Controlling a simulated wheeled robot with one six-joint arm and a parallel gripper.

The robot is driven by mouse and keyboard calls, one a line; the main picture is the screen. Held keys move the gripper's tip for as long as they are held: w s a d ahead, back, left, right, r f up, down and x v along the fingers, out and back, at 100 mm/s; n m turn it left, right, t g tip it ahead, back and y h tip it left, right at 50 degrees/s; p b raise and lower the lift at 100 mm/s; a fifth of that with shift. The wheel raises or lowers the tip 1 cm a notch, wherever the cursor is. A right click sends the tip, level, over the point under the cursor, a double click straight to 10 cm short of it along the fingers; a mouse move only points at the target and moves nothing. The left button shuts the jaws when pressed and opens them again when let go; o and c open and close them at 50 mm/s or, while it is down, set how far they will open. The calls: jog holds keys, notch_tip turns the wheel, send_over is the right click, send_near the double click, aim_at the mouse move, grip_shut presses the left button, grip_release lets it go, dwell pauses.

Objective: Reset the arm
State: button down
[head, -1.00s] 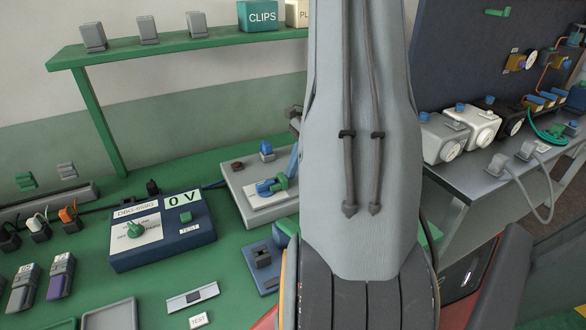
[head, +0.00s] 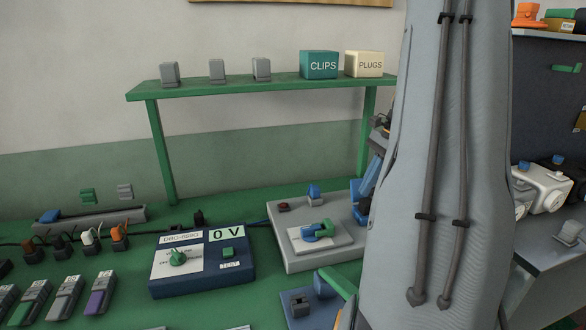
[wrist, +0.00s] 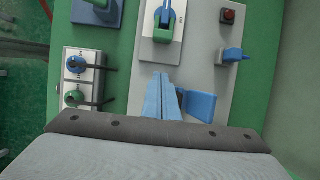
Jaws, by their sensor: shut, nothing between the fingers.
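My gripper (wrist: 163,98) shows in the wrist view as two blue fingers closed together, with nothing between them. It is over the grey fixture board (wrist: 205,75), just below the white pad (wrist: 160,52) that carries a blue and green clamp. In the head view my grey arm stands large at the right. Parts of the gripper show blue at the arm's left edge, beside the fixture board (head: 290,258); the fingertips are mostly hidden there.
The board carries a red button (head: 283,207) and a blue lever (head: 313,192). A 0 V tester (head: 200,262) stands left of it. A green shelf (head: 270,87) with boxes stands behind. A grey side table (head: 545,245) with white housings is at the right.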

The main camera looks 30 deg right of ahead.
jog(key=w+a+n+g+h, duration=0.1)
jog(key=w+a+n, duration=0.3)
jog(key=a, duration=0.8)
jog(key=s+a+f+n+h, duration=0.1)
jog(key=s+a+n, duration=0.2)
jog(key=a+n, duration=0.3)
jog(key=s+a+f+n+h, duration=0.1)
jog(key=s+a+n, duration=0.2)
jog(key=a, duration=0.9)
jog(key=s+a+f+n+h, duration=0.1)
jog(key=s+a+f+n, duration=0.1)
jog(key=a+n, duration=0.6)
jog(key=shift+s+a+n+t, duration=0.3)
jog(key=shift+s+a+n, duration=0.15)
jog(key=shift+a, duration=0.45)
